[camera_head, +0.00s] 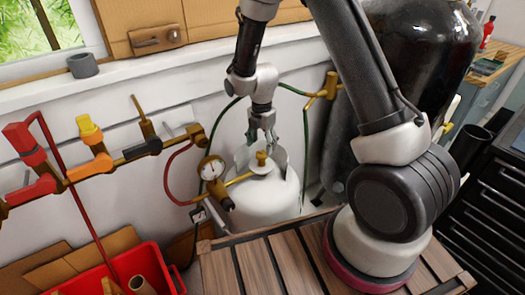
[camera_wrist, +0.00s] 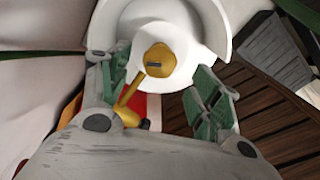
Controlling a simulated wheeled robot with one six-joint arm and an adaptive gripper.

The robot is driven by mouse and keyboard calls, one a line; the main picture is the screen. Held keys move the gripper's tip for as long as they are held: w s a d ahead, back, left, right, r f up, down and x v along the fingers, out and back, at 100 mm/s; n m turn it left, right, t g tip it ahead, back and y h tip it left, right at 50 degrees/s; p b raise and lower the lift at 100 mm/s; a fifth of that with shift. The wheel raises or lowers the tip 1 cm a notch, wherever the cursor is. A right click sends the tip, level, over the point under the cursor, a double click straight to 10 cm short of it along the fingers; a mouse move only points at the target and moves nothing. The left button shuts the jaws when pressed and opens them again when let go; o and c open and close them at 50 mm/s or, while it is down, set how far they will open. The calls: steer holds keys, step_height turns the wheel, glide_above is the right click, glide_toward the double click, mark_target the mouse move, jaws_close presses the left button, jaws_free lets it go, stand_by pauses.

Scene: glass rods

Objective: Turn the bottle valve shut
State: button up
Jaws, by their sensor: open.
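A white gas bottle (camera_head: 268,199) stands upright against the wall, behind the wooden slatted top. Its brass valve knob (camera_head: 261,158) sits at the top, inside a white collar. In the wrist view the brass valve knob (camera_wrist: 158,60) shows at upper middle, with the bottle's white collar (camera_wrist: 218,28) around it. My gripper (camera_head: 262,139) points down just above the valve. In the wrist view my gripper (camera_wrist: 165,88) is open, its green-padded fingers on either side and the knob a little beyond the gap. I see no contact with the knob.
A pressure gauge (camera_head: 211,168) and brass fitting stand left of the bottle, with a red hose (camera_head: 168,178). A brass pipe with red and yellow valves (camera_head: 90,130) runs along the left wall. A red bin (camera_head: 125,272) is at lower left. A dark tank (camera_head: 425,50) stands at the right.

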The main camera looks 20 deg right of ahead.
mark_target(262, 154)
steer(key=shift+f, duration=1.9)
steer(key=shift+c, duration=0.2)
steer(key=c, duration=1)
